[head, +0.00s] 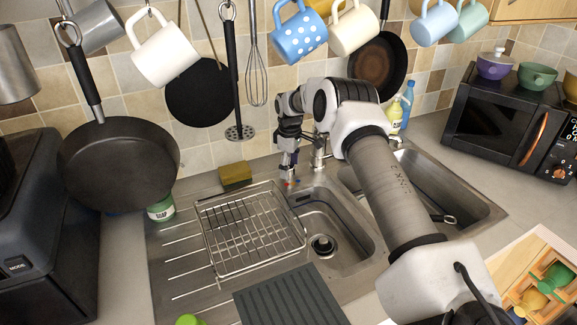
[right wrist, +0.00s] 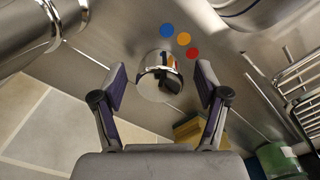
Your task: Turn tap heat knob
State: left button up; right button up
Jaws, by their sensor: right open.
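The tap heat knob (right wrist: 160,78) is a round chrome knob in the right wrist view, with blue, orange and red dots on the steel beside it. My right gripper (right wrist: 158,82) is open, with one finger on each side of the knob. I cannot tell whether the fingers touch it. In the head view my right gripper (head: 289,168) points down at the back of the sink, beside the chrome tap (head: 319,158). The knob is mostly hidden there. The tap's chrome pipe (right wrist: 25,30) also shows in the right wrist view. My left gripper is not in view.
A wire dish rack (head: 250,232) stands left of the sink bowl (head: 335,225), with a sponge (head: 236,175) behind it. Mugs, pans (head: 118,165) and utensils hang above. Bottles (head: 393,116) stand behind the right bowl; a microwave (head: 505,122) is at right.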

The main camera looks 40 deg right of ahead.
jog(key=shift+w+f, duration=0.3)
jog(key=shift+f, duration=0.65)
jog(key=shift+s+r, duration=0.2)
jog(key=shift+s, duration=0.05)
jog(key=c, duration=1.2)
jog(key=shift+o, duration=0.2)
jog(key=shift+s+m, duration=0.1)
jog(key=shift+m, duration=0.2)
jog(key=m, duration=0.5)
jog(key=shift+a+p, duration=0.2)
jog(key=shift+p, duration=0.1)
jog(key=m, duration=0.6)
jog(key=shift+a+p, duration=0.15)
jog(key=shift+p, duration=0.2)
jog(key=shift+m, duration=0.3)
